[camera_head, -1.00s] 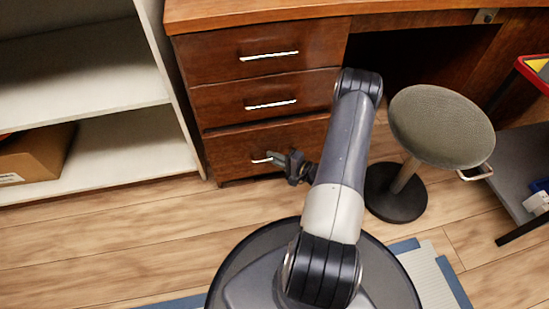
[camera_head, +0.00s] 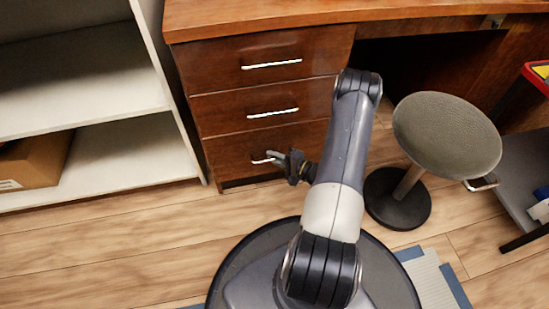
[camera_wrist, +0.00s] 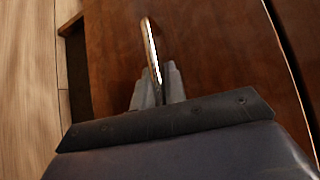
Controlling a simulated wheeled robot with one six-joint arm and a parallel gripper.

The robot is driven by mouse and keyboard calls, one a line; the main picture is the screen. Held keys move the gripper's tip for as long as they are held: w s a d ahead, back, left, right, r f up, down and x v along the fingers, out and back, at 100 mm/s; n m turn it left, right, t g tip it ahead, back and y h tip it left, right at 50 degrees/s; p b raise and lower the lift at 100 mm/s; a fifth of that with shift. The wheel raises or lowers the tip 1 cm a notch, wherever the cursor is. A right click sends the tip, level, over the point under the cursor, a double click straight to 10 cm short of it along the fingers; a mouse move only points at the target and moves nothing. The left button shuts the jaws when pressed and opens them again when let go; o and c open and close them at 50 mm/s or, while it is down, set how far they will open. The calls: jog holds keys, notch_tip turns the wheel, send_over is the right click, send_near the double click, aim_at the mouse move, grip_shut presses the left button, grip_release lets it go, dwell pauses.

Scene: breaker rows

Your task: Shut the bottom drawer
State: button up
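The bottom drawer (camera_head: 232,155) of the wooden desk sits under two other drawers. Its front looks about flush with the drawers above in the head view. Its pale bar handle (camera_head: 264,160) is partly covered by my gripper (camera_head: 281,160). In the wrist view the handle (camera_wrist: 151,45) runs lengthwise between the two fingers of my gripper (camera_wrist: 158,85). The fingers look closed on the handle's near end. The wooden drawer front (camera_wrist: 205,50) lies just beyond the fingertips. My arm hides the drawer's right part in the head view.
The middle drawer (camera_head: 230,108) and top drawer (camera_head: 220,65) look shut. A round stool (camera_head: 446,133) stands close right of my arm. A white shelf unit (camera_head: 100,165) with a cardboard box (camera_head: 38,160) is at left. Wooden floor (camera_head: 120,235) is clear in front of the shelf.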

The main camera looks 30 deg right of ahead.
jog(key=shift+o, duration=0.7)
jog(key=shift+w, duration=0.1)
jog(key=shift+r, duration=0.1)
jog(key=shift+d, duration=0.15)
jog(key=p+v, duration=0.3)
jog(key=v, duration=0.7)
jog(key=shift+s+p, duration=0.35)
jog(key=shift+s, duration=0.05)
jog(key=shift+w, duration=0.1)
